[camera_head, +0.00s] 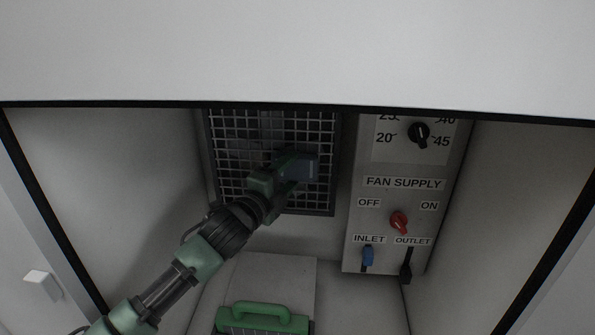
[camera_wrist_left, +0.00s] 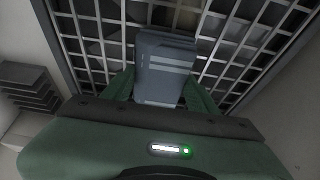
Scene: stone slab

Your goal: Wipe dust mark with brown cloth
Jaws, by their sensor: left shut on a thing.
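My left gripper (camera_head: 298,170) reaches in from the lower left, in front of a metal grille (camera_head: 232,125) on the back wall. In the left wrist view its green fingers (camera_wrist_left: 160,98) are shut on a folded grey-blue cloth-like piece (camera_wrist_left: 165,58) with pale stripes. The piece stands out toward the grille (camera_wrist_left: 95,45); I cannot tell whether it touches it. It looks grey-blue, and no brown cloth shows. I cannot make out a clear dust mark; the gripper and the held piece hide part of the grille. My right gripper is not in view.
A control panel (camera_head: 385,185) with a black dial (camera_head: 418,133), a red knob (camera_head: 399,222) and blue (camera_head: 367,257) and black (camera_head: 406,272) levers is right of the grille. A green-handled item (camera_head: 262,314) is below. White walls enclose both sides; a white panel (camera_head: 300,55) overhangs the top.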

